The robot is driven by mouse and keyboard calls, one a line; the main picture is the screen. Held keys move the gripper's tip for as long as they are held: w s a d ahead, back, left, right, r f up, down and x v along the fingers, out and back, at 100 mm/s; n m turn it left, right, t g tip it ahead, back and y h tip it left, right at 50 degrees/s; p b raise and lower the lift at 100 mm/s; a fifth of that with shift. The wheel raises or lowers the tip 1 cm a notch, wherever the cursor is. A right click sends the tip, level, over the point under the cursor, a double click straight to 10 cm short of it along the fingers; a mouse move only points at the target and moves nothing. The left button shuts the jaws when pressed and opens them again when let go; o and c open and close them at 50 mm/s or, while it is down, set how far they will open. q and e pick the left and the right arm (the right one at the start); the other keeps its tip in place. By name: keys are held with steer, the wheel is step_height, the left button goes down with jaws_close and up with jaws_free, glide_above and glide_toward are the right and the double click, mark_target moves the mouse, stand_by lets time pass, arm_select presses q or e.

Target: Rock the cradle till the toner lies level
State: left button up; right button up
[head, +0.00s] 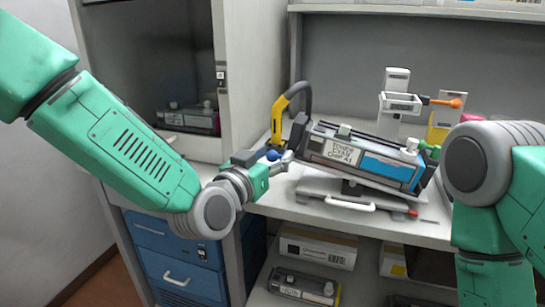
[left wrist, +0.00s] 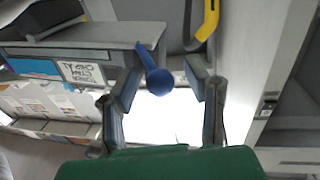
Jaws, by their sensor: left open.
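The toner cartridge (head: 325,148), dark grey with a white label and a blue panel, lies in the cradle (head: 352,188) on the bench. It is tilted, its right end lower than its left. A blue ball knob (head: 272,155) stands off its left end; a green knob (head: 431,151) shows at its right end. My left gripper (head: 282,163) is at the blue knob. In the left wrist view the open fingers (left wrist: 160,85) stand on either side of the blue knob (left wrist: 158,81), with gaps visible. My right arm comes in at the right; its gripper is not seen.
A yellow and black hose-like tool (head: 278,118) stands behind the knob. A white stand with an orange-tipped arm (head: 402,103) is behind the cartridge. Another cartridge (head: 190,118) sits in the left cabinet. Boxes (head: 318,248) and a cartridge (head: 304,287) lie on the lower shelf.

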arm_select(q)
jaws_close()
steer(key=f+n+b, duration=0.1)
steer(key=f, duration=0.1)
steer(key=f+n+b, duration=0.2)
steer(key=a+f+n+b, duration=0.1)
steer(key=f+b, duration=0.1)
steer(key=f, duration=0.1)
steer(key=shift+w+n+t, duration=0.15)
steer(key=shift+n+t, duration=0.15)
steer(key=shift+t, duration=0.1)
jaws_free()
steer(key=shift+a+r, duration=0.1)
steer(key=shift+s+a, duration=0.2)
steer(key=shift+s, duration=0.25)
steer(key=v, duration=1.1)
